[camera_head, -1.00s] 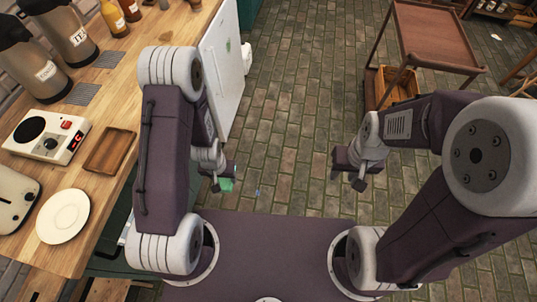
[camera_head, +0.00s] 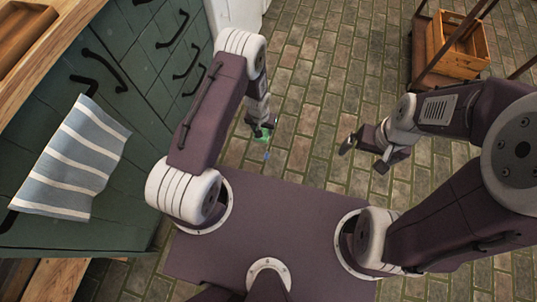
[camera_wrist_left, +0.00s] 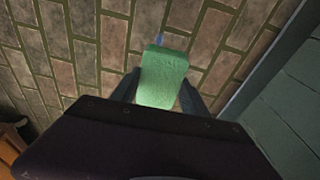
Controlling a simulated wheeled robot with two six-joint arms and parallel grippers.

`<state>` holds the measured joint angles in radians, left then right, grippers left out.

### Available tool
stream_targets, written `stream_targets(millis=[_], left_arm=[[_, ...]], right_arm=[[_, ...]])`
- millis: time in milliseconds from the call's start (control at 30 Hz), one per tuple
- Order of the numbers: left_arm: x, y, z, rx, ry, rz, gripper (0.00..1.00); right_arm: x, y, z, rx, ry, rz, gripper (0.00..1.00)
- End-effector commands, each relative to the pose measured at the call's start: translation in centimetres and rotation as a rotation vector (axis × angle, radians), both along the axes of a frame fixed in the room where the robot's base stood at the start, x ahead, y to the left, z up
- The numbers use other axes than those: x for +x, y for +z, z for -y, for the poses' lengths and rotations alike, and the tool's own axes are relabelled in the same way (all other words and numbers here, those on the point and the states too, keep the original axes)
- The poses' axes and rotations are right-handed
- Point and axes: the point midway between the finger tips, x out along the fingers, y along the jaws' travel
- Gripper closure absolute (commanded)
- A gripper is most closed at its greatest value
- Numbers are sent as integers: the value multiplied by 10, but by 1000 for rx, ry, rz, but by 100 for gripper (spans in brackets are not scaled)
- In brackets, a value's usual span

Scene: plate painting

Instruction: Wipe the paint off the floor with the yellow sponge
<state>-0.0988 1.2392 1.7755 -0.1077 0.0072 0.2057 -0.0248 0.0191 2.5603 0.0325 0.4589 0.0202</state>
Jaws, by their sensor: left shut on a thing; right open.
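A green sponge (camera_head: 262,135) is in my left gripper (camera_head: 262,127); no yellow sponge shows. In the left wrist view the sponge (camera_wrist_left: 163,77) is held between the two fingers of my left gripper (camera_wrist_left: 160,95), over the brick floor. A small blue paint mark (camera_head: 266,155) lies on the floor just in front of my base, close to the sponge. In the left wrist view the paint mark (camera_wrist_left: 158,40) shows just past the sponge's far end. I cannot tell whether the sponge touches the floor. My right gripper (camera_head: 364,157) is open and empty above the floor to the right.
A green cabinet (camera_head: 120,60) with dark handles stands on the left, with a striped blue towel (camera_head: 72,162) hanging from it. A wooden cart (camera_head: 425,60) with a wooden crate (camera_head: 458,47) stands at the upper right. The floor between is clear.

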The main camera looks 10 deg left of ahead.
Motion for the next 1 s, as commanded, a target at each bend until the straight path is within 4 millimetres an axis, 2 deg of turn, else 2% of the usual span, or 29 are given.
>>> stream_targets(millis=[33,100,200,300,400,733,1000], left_arm=[[5,-62,3,1,-3,-1,90],[13,-102,7,3,-3,-1,90],[22,-148,11,7,0,1,90],[28,-177,15,9,-1,3,90],[31,-190,16,11,0,3,90],[31,-196,17,12,1,2,90],[31,-227,17,12,1,2,90]], right_arm=[[0,-55,0,0,0,0,0],[0,-86,0,0,0,0,0],[0,-122,0,0,0,0,0],[0,-144,0,0,0,0,0],[0,-153,0,0,0,1,0],[0,-157,0,0,0,1,0],[0,-185,0,0,0,1,0]])
